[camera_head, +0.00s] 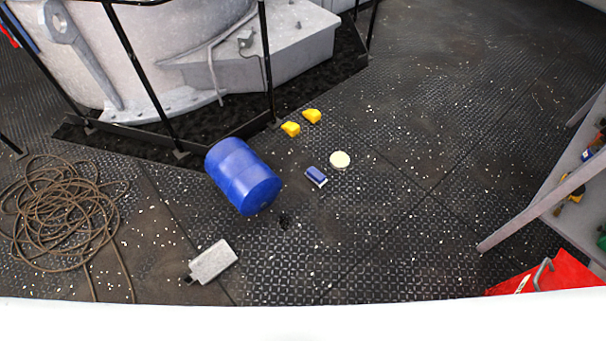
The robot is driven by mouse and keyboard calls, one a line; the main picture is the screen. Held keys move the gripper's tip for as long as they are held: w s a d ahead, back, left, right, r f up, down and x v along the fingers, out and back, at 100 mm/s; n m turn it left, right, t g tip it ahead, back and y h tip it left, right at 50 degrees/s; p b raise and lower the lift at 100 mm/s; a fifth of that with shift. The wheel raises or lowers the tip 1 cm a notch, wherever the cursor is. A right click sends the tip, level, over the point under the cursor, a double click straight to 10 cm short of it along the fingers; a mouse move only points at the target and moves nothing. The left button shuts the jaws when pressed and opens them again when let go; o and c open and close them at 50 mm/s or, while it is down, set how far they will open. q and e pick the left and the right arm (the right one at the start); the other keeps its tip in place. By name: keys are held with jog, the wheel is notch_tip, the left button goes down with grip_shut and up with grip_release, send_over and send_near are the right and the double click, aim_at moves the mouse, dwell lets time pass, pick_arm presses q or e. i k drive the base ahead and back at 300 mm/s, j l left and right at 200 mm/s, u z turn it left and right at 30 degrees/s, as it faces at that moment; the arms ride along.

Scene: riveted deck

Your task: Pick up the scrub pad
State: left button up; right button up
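A small blue block with a pale edge (316,177) lies on the deck to the right of the blue drum; it looks like the scrub pad, though it is too small to be certain. A round cream disc (340,159) lies just beyond it to the right, apart from it. Neither of my grippers is in view.
The blue drum (242,176) lies on its side left of the block. Two yellow pieces (291,128) (312,116) lie farther back. A grey box (213,262) and a coiled rope (62,208) are at left. A shelf (545,205) and red box (548,275) stand right. The middle-right deck is clear.

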aim_at(316, 176)
jog(key=i+l+u, duration=0.15)
jog(key=u, duration=0.3)
jog(key=i+l+u, duration=0.15)
jog(key=u, duration=0.35)
jog(key=l+u, duration=0.45)
jog(key=i+j, duration=0.05)
